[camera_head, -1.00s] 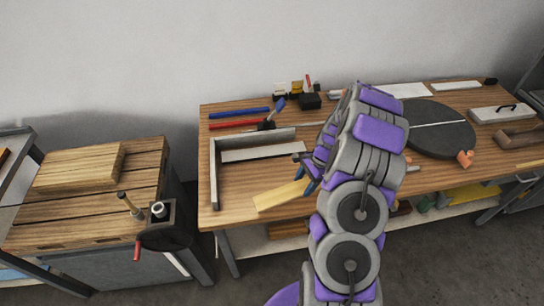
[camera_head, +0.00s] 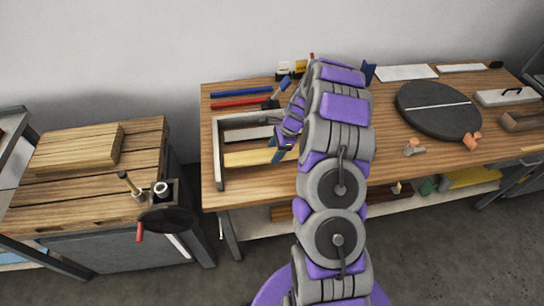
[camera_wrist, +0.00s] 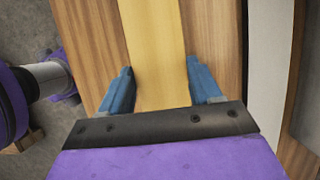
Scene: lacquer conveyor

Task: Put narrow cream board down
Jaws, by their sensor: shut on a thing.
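The narrow cream board (camera_head: 248,158) is pale yellow and shows in the head view at the left part of the wooden table. My gripper (camera_head: 281,150) is shut on its right end; the arm hides part of that end. In the wrist view the board (camera_wrist: 155,40) runs up between my two blue fingers (camera_wrist: 158,75), one at each long edge. It appears to lie at or just over the tabletop; I cannot tell whether it touches. A white strip (camera_head: 250,133) lies behind it, roughly parallel.
A grey corner frame (camera_head: 219,172) stands left of and behind the boards. Blue (camera_head: 240,92) and red (camera_head: 240,103) bars lie behind it. A dark round turntable (camera_head: 438,112) is on the right. A side bench (camera_head: 150,150) stands left, across a gap.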

